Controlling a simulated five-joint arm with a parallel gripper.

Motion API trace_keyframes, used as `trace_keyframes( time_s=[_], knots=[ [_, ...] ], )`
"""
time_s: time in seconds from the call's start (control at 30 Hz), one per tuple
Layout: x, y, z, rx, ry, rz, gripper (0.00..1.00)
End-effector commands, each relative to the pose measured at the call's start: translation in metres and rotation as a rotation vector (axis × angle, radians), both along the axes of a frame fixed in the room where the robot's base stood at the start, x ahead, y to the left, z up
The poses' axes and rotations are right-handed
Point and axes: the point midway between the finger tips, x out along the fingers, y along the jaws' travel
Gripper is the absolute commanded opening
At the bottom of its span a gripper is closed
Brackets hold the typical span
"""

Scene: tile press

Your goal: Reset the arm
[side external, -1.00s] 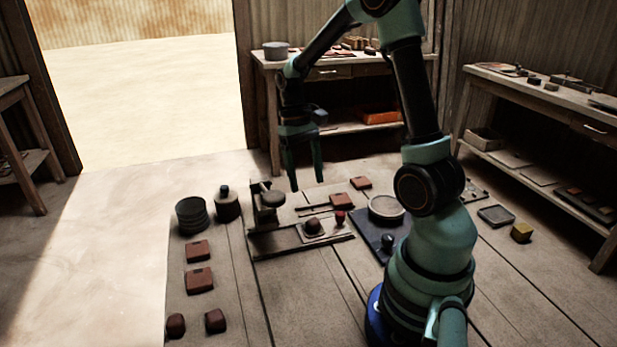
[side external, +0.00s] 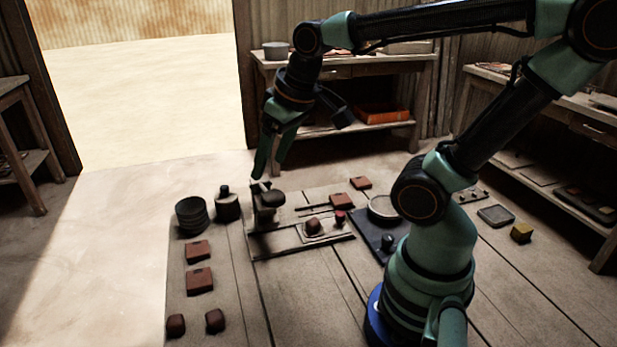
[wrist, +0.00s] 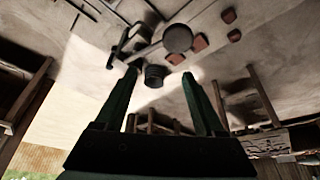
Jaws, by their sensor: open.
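My gripper (side external: 272,172) hangs in the air above and behind the tile press (side external: 268,204); its fingers are tilted and nothing is held between them. In the wrist view my gripper (wrist: 161,72) shows two dark green fingers spread apart. The press has a round dark head over a rail board. A brown clay lump (side external: 313,226) sits on a pale plate on that board, with a small red knob (side external: 340,216) beside it.
Red-brown tiles (side external: 199,280), dark clay lumps (side external: 214,320), a stacked round dark container (side external: 191,214) and a lidded pot (side external: 227,203) stand at the left. A round pale dish (side external: 384,208) and a yellow block (side external: 521,232) are at the right. Wooden benches stand behind.

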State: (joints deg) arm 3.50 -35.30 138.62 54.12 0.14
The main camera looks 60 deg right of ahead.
Motion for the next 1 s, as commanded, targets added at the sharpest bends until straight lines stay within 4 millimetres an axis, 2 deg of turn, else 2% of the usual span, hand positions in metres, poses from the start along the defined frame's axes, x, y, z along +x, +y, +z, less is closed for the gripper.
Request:
trace_keyframes(
  time_s=[0.1,0.23,1.0],
  knots=[
    [-0.005,0.013,0.004,-0.003,-0.067,0.045,0.71],
    [-0.007,0.018,0.006,-0.004,-0.097,0.063,0.71],
    [-0.007,0.018,0.006,-0.004,-0.098,0.063,0.71]
  ],
)
